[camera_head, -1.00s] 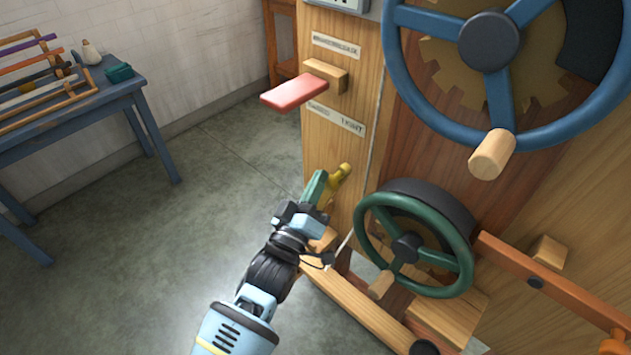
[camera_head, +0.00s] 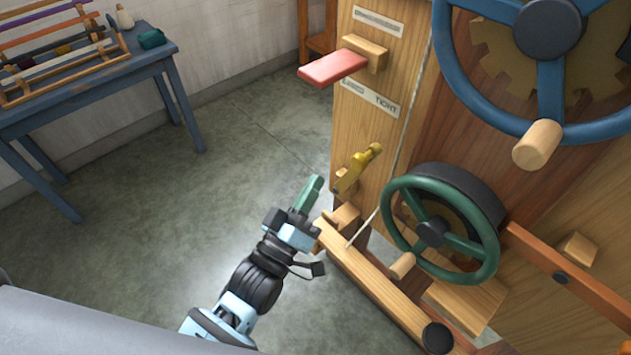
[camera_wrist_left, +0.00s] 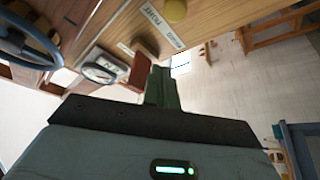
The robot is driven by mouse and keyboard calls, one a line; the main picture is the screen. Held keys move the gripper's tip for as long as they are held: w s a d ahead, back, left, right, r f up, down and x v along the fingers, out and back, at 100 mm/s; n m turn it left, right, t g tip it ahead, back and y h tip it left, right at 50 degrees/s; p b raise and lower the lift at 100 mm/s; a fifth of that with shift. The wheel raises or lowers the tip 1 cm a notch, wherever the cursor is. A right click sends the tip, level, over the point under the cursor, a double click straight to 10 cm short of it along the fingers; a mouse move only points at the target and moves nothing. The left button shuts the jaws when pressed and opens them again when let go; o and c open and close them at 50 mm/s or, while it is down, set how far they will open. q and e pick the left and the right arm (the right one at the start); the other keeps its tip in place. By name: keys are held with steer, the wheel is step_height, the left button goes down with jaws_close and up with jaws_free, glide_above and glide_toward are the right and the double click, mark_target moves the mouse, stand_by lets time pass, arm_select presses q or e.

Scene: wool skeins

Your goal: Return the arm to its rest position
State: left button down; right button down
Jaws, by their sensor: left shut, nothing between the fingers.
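My left gripper (camera_head: 312,188), with green fingers, is shut and empty. It hangs over the grey floor, just left of the wooden machine's lower front. A small gap separates its fingertips from a yellow lever (camera_head: 358,168) on the machine. In the left wrist view the shut green fingers (camera_wrist_left: 162,88) point towards the machine, with nothing between them. My right gripper is not in view.
The wooden machine carries a red paddle (camera_head: 332,68), a big blue wheel (camera_head: 551,95) and a green wheel (camera_head: 394,207). A wooden beam (camera_head: 375,285) runs low beside my arm. A blue table (camera_head: 150,55) with racks stands at the left. Floor between is clear.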

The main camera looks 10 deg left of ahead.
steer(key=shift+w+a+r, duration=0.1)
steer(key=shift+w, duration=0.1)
